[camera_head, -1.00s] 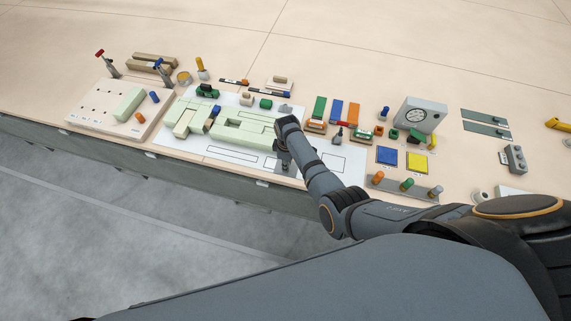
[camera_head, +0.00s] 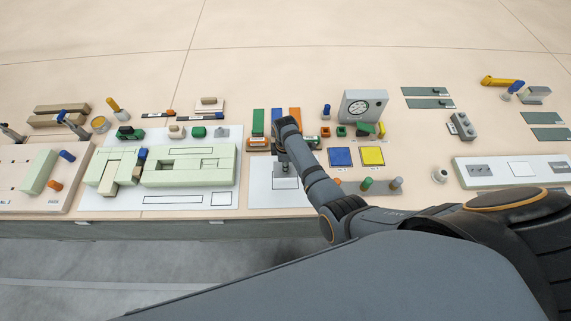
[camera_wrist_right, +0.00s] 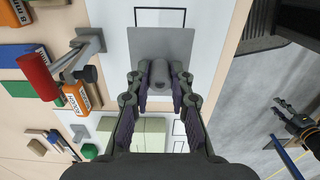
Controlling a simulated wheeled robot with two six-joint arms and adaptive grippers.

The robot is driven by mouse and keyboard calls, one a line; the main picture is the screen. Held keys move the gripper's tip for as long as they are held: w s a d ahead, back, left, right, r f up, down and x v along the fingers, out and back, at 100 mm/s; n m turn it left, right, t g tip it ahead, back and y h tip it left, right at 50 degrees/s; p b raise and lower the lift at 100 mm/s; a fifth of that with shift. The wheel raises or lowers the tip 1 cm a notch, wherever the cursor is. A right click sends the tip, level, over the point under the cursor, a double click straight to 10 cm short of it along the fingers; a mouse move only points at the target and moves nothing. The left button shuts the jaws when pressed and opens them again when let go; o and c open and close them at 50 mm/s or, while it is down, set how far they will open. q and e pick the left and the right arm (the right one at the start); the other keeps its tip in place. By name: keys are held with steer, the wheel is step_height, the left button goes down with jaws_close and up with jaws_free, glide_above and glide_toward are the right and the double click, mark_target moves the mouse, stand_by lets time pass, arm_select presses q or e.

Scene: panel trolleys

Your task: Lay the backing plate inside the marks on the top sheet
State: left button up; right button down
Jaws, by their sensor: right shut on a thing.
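The backing plate is a grey flat plate (camera_wrist_right: 178,43) with a grey cylindrical knob, clear in the right wrist view. My right gripper (camera_wrist_right: 160,88) is shut on that knob. In the head view my right gripper (camera_head: 285,160) is over the right-hand white sheet (camera_head: 262,185), partly hidden by my arm. The sheet bears black outline marks; one rectangle shows beyond the plate in the wrist view. The plate covers part of the sheet. I cannot tell whether it touches the sheet or hovers just above it.
Pale green blocks (camera_head: 190,165) stand on the white sheet to the left. A small clamp with a red handle (camera_wrist_right: 36,76) is close beside the plate. Orange-labelled blocks (camera_head: 258,143), blue and yellow squares (camera_head: 372,156) and a gauge box (camera_head: 362,106) lie right and behind.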

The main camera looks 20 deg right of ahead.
step_height(320, 180, down, 5)
steer(key=b, duration=0.4)
steer(key=shift+r+b, duration=0.15)
steer(key=shift+b, duration=0.15)
step_height(320, 180, down, 2)
steer(key=shift+w+f+b, duration=0.1)
steer(key=shift+f+b, duration=0.15)
steer(key=shift+b, duration=0.55)
arm_select(q)
step_height(320, 180, down, 7)
steer(key=w, duration=0.1)
steer(key=shift+w+d+f+b, duration=0.15)
steer(key=shift+d+b, duration=0.1)
steer(key=shift+b, duration=0.05)
arm_select(e)
steer(key=shift+f, duration=0.55)
arm_select(q)
steer(key=shift+f+b, duration=0.25)
steer(key=shift+b, duration=0.05)
arm_select(e)
steer(key=shift+f, duration=0.5)
steer(key=c, duration=1.1)
jaws_free()
step_height(320, 180, up, 12)
steer(key=shift+r, duration=0.1)
